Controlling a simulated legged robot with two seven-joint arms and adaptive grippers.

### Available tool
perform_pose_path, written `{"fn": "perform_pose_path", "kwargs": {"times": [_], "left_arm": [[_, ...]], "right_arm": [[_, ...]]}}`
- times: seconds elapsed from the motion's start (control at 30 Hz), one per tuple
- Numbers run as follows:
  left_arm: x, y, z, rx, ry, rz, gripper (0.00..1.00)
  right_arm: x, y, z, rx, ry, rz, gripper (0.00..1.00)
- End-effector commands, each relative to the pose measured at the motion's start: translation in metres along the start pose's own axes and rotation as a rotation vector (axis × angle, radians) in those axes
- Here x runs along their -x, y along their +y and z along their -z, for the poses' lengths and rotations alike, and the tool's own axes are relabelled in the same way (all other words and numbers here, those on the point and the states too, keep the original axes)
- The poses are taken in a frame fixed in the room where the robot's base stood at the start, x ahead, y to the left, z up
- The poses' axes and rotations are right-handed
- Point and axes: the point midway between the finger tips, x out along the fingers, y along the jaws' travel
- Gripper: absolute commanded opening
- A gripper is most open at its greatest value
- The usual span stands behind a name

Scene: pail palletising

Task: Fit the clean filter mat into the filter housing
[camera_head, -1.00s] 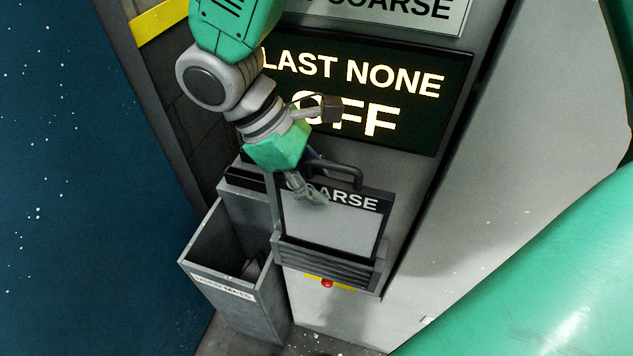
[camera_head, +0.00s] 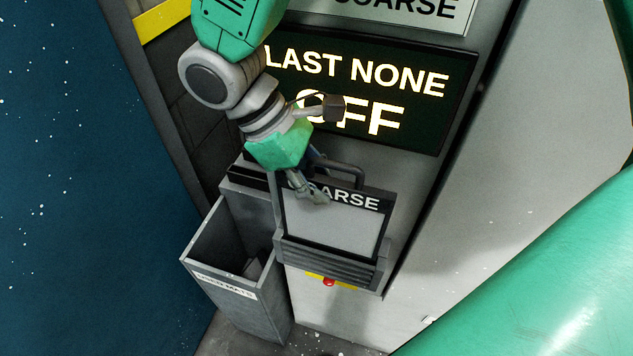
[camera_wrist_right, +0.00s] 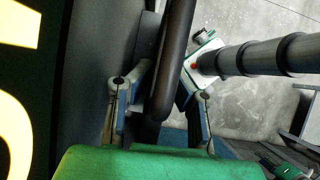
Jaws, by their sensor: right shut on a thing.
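The filter mat (camera_head: 332,226) is a pale panel in a dark frame, with a black strip reading COARSE, partly hidden by my gripper. It stands nearly upright at the grey filter housing (camera_head: 328,263), its lower edge behind the louvred front. I cannot tell how deep it sits. My right gripper (camera_head: 314,186) is at the mat's top left, shut on its dark handle (camera_head: 347,171). In the right wrist view, the fingers of my right gripper (camera_wrist_right: 162,90) lie either side of the dark handle bar (camera_wrist_right: 176,55). My left gripper is not in view.
A lit sign (camera_head: 405,85) reading LAST NONE OFF is above the mat. An open grey bin (camera_head: 240,300) with a label stands left of the housing. A red button (camera_head: 329,282) on a yellow plate sits below the louvres.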

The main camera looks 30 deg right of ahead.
Motion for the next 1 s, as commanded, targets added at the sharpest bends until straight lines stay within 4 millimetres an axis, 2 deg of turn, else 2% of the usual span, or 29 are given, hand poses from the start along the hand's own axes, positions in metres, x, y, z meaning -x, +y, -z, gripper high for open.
{"fn": "perform_pose_path", "kwargs": {"times": [0.63, 1.0], "left_arm": [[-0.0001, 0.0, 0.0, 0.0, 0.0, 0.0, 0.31], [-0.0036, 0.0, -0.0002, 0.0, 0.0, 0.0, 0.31]], "right_arm": [[0.0001, -0.0005, 0.0004, 0.0, 0.0, -0.001, 0.0], [-0.0077, -0.001, 0.005, 0.001, -0.001, 0.0, 0.0]]}}
